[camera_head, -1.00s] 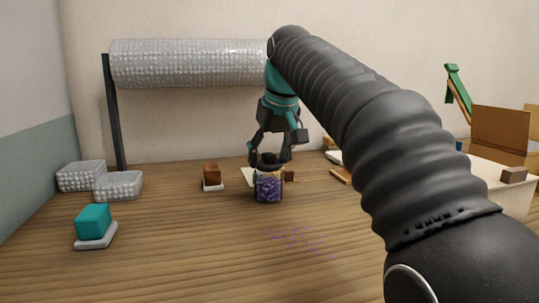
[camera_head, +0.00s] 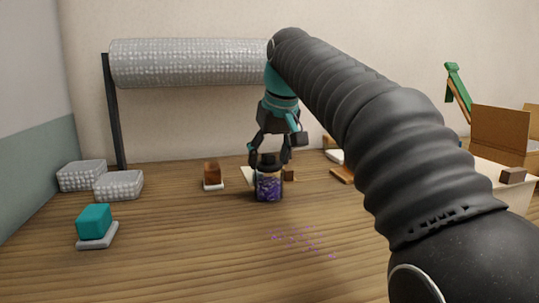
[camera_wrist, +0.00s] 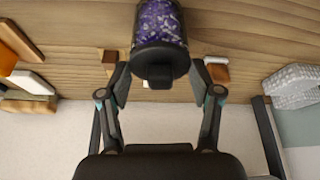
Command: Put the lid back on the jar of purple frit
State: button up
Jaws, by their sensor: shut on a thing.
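The jar of purple frit (camera_head: 269,186) stands upright on the wooden table in the head view. In the wrist view the jar (camera_wrist: 160,22) shows its purple grains through the clear wall. The black lid (camera_head: 268,160) sits at the jar's mouth, and its knob shows in the wrist view (camera_wrist: 160,74). My gripper (camera_head: 271,158) points down over the jar, with its fingers on both sides of the lid. It is shut on the lid. I cannot tell whether the lid is fully seated.
Purple grains (camera_head: 300,240) lie scattered on the table in front of the jar. A brown block (camera_head: 212,173) stands left of the jar, and a teal block (camera_head: 94,221) is at the front left. Bubble-wrapped parcels (camera_head: 119,185) lie at left. A cardboard box (camera_head: 499,132) is at right.

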dwell(0.3)
jog(key=o, duration=0.9)
jog(key=shift+o, duration=0.2)
jog(key=shift+o, duration=0.7)
jog(key=shift+r, duration=0.1)
jog(key=shift+r+p, duration=1.25)
jog(key=shift+p, duration=0.1)
jog(key=shift+r, duration=2.15)
